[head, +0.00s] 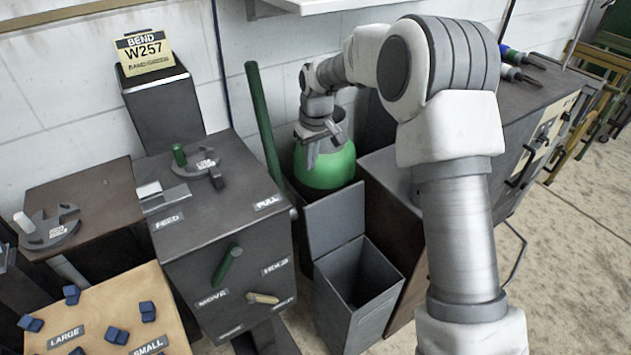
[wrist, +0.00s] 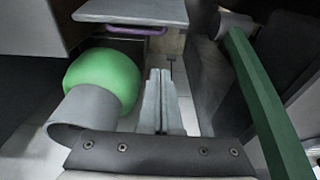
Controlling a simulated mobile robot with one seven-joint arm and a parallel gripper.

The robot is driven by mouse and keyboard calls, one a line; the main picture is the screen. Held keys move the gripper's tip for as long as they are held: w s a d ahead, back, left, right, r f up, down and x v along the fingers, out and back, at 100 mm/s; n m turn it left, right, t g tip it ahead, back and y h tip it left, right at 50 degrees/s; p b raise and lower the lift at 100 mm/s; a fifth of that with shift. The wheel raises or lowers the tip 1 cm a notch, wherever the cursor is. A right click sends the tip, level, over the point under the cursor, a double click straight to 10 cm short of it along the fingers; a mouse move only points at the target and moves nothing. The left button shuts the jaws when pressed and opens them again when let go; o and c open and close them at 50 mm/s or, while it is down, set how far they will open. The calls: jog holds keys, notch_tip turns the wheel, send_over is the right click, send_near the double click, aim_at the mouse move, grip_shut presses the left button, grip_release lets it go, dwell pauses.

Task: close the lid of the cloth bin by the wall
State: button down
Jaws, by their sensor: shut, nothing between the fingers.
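The cloth bin (head: 358,300) is a dark grey open-topped box on the floor near the wall, in the lower middle of the head view. Its lid (head: 335,217) stands raised at the back edge, so the bin is open and its dark inside shows. My gripper (head: 310,160) is above and behind the lid, beside the green cylinder, and apart from the lid. In the wrist view the fingers of my gripper (wrist: 160,100) lie together with nothing between them. I cannot clearly identify the bin or lid in the wrist view.
A green gas cylinder (head: 325,167) stands directly behind the lid; its rounded top (wrist: 103,80) is close left of my fingers in the wrist view. A dark machine cabinet (head: 230,215) with levers stands left of the bin.

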notch_tip(320, 180, down, 11)
jog(key=w+a+b, duration=0.1)
jog(key=w+b, duration=0.1)
jog(key=b, duration=0.1)
jog(key=shift+s+d+r+b, duration=0.25)
jog(key=shift+s+d, duration=0.1)
jog(key=shift+s, duration=0.2)
jog(key=shift+s+d+r+b, duration=0.25)
jog(key=shift+s+d, duration=0.1)
jog(key=shift+s, duration=0.25)
jog(key=shift+s+d+r+b, duration=0.25)
jog(key=shift+s+d, duration=0.1)
jog(key=shift+s, duration=0.2)
jog(key=shift+d, duration=0.1)
